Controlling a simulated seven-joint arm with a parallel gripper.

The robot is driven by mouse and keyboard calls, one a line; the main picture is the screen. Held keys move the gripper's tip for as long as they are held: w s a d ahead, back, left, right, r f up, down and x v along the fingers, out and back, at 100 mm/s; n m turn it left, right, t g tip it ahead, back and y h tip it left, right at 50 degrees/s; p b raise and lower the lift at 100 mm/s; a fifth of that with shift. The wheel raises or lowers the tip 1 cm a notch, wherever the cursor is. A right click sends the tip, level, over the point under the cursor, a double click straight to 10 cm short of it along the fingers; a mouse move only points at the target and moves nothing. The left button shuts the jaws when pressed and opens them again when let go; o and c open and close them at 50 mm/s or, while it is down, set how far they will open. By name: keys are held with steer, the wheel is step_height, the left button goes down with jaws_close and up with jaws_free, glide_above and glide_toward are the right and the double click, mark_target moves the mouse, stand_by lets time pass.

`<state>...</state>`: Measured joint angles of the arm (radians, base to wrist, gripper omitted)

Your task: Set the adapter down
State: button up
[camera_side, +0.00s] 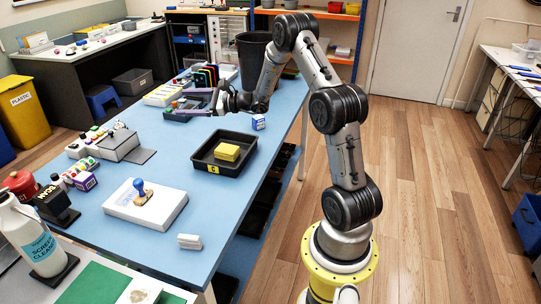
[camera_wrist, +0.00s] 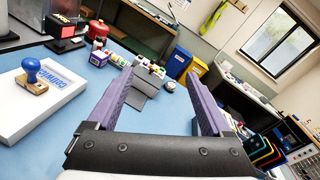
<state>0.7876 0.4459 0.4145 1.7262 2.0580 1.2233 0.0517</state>
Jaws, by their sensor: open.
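My gripper (camera_side: 195,103) is over the far part of the blue table, its purple fingers pointing left. In the wrist view my gripper (camera_wrist: 160,76) has its two fingers wide apart with nothing held between them. The blue table top (camera_wrist: 150,115) shows beyond them. I cannot pick out the adapter for sure in either view. A small white block (camera_side: 190,241) lies near the table's front edge, well away from the gripper; I cannot tell what it is.
A black tray (camera_side: 203,164) holds a yellow block (camera_side: 227,152). A white box (camera_side: 161,212) bears a blue-handled stamp (camera_side: 140,189). A grey device (camera_side: 118,145) stands at the left edge, a dark bin (camera_side: 253,60) at the far end.

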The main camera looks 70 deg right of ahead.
steer(key=s+a+r+n+g+y, duration=0.35)
steer(key=a+n, duration=0.25)
steer(key=a, duration=0.5)
steer(key=s+a+r+n+g+y, duration=0.3)
steer(key=s+a+n+g, duration=0.15)
steer(key=a, duration=0.65)
steer(key=s+a+n+g+h, duration=0.35)
steer(key=s+a+n, duration=0.55)
steer(key=s, duration=0.4)
steer(key=s+d+n+h, duration=0.3)
steer(key=s+n, duration=0.1)
steer(key=s, duration=0.2)
steer(key=s+d+f+n+h, duration=0.1)
steer(key=s+d+n+h, duration=0.1)
steer(key=s+n, duration=0.3)
steer(key=s+h, duration=0.1)
steer(key=s, duration=0.1)
steer(key=shift+s+d+f, duration=0.25)
steer(key=shift+s+d, duration=0.05)
steer(key=shift+d, duration=0.1)
